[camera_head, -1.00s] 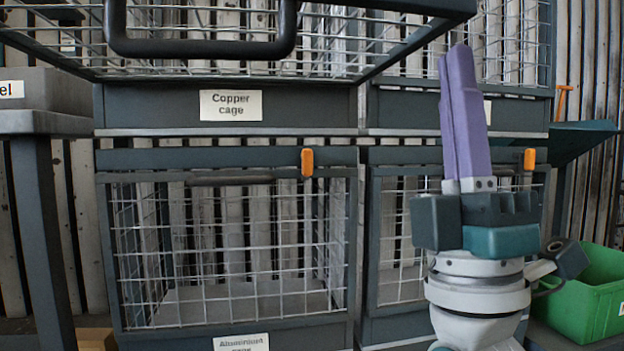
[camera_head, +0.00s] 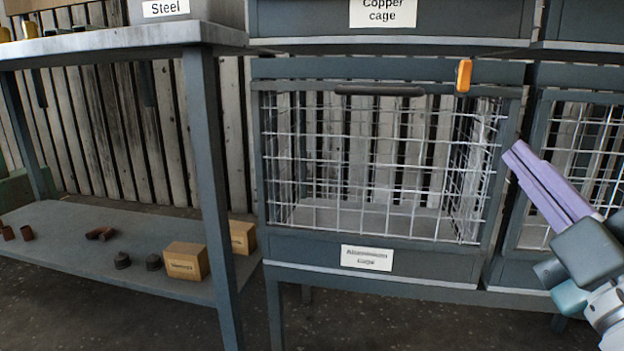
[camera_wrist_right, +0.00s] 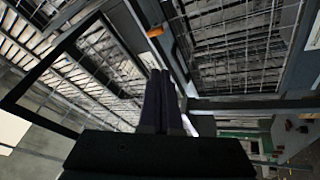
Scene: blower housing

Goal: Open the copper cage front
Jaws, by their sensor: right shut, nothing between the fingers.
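The copper cage (camera_head: 390,36) shows only as its lower grey edge with the label "Copper cage" at the top of the head view. Its front is out of that view. My right gripper (camera_head: 512,155), with purple fingers, is shut and empty. It points up and left in front of the lower cages, below the copper cage's level. In the right wrist view the fingers (camera_wrist_right: 160,78) point up past mesh cage panels, near an orange latch (camera_wrist_right: 155,31). A dark framed mesh panel slants across the left there; I cannot tell which cage it belongs to. My left gripper is not in view.
The aluminium cage (camera_head: 375,245), below the copper cage, has its mesh front closed and an orange latch (camera_head: 463,76) at its top right. A grey shelf table (camera_head: 120,42) with a box labelled "Steel" (camera_head: 165,8) stands left. Small boxes (camera_head: 187,262) lie on its lower shelf.

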